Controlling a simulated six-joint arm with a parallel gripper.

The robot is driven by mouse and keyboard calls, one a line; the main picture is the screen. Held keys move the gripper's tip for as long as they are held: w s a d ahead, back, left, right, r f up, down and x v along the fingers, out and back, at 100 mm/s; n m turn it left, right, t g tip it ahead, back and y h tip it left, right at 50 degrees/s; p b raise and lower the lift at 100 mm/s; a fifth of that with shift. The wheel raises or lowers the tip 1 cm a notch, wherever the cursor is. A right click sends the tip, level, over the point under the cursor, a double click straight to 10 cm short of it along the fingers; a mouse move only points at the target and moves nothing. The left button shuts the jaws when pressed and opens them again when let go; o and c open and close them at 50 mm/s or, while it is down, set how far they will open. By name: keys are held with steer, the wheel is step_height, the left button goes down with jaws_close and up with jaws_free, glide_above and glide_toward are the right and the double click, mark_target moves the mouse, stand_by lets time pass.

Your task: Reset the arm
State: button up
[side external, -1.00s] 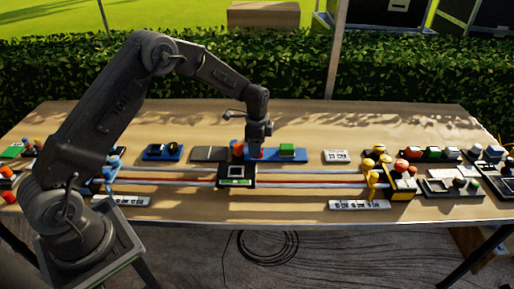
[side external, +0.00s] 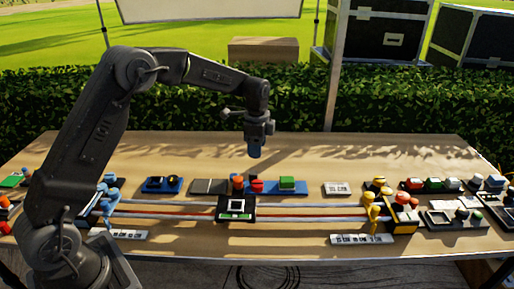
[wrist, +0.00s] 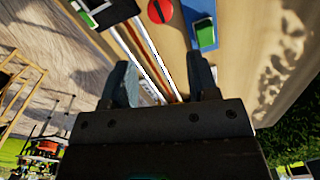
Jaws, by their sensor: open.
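My gripper (side external: 257,150) hangs in the air above the middle of the table, fingers pointing down. In the wrist view its two fingers (wrist: 164,80) are spread apart with nothing between them. Below it is a blue panel (side external: 272,190) with a red round knob (side external: 257,186) and a green block (side external: 287,183). The red knob also shows in the wrist view (wrist: 160,11), as does the green block (wrist: 205,35). The gripper is clear of both. A black carriage (side external: 236,208) with a small screen sits on the rails, an orange knob (side external: 238,182) beside it.
Long rails (side external: 310,205) run across the table (side external: 330,165). A yellow-and-black end unit (side external: 402,215) stands right, blue parts (side external: 105,195) stand left. A blue block with black knobs (side external: 163,185) lies back left. The space around the raised gripper is free.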

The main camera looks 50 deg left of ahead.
steer(key=shift+r, duration=0.15)
steer(key=s+d+r+n+t, duration=0.1)
steer(key=s+d+r+n, duration=0.15)
steer(key=s+r, duration=0.45)
steer(key=s+d+r+n+t, duration=0.2)
steer(key=s+r+n, duration=0.1)
steer(key=s+r, duration=0.45)
steer(key=s+d+n+t, duration=0.1)
steer(key=s+n, duration=0.1)
steer(key=s, duration=0.7)
steer(key=s+d+f+n+t, duration=0.1)
steer(key=s+d+n, duration=0.1)
steer(key=s, duration=0.7)
steer(key=shift+n+t, duration=0.3)
steer(key=shift+n, duration=0.55)
